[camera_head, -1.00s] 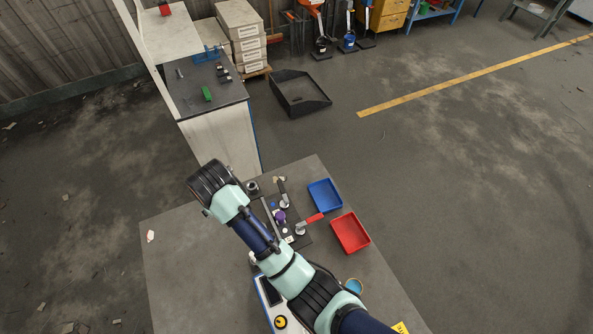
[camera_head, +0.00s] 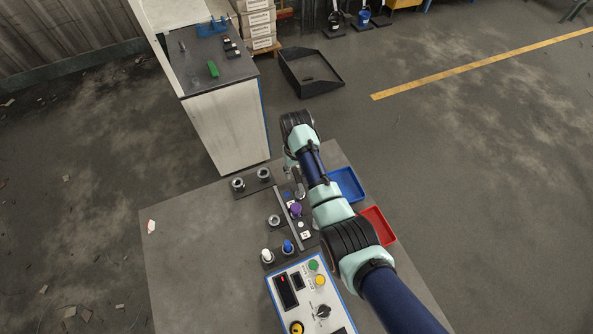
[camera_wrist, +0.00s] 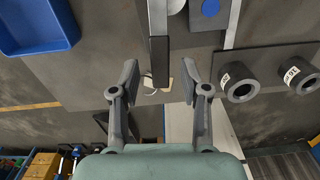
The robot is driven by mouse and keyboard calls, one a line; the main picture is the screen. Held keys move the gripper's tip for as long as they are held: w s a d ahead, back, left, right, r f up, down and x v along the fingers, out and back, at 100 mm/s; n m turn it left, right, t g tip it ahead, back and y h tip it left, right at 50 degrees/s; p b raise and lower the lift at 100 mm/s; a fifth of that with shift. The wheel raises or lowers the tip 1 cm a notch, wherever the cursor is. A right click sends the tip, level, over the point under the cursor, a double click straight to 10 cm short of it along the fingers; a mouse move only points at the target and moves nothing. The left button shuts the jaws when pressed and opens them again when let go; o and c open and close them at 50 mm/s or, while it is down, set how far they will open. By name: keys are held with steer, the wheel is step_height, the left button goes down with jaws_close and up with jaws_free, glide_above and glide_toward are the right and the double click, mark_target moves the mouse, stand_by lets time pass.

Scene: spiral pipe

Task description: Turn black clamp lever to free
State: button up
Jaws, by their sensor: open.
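The black clamp lever (camera_wrist: 160,62) shows in the wrist view as a black grip on the end of a grey metal bar. My gripper (camera_wrist: 160,78) is open, with one finger on each side of the black grip. Gaps show between the grip and both fingers, so it is not held. In the head view my arm covers most of the clamp, and the black grip cannot be made out there. My fingers are also mostly hidden in that view, beyond the wrist.
A blue tray (camera_head: 347,184) and a red tray (camera_head: 378,226) lie right of my arm. Two dark rings (camera_wrist: 240,82) sit on a black plate. A purple knob (camera_head: 295,209) stands near my forearm. A control box (camera_head: 311,296) is at the front.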

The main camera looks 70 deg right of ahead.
steer(key=shift+f, duration=0.1)
jaws_close()
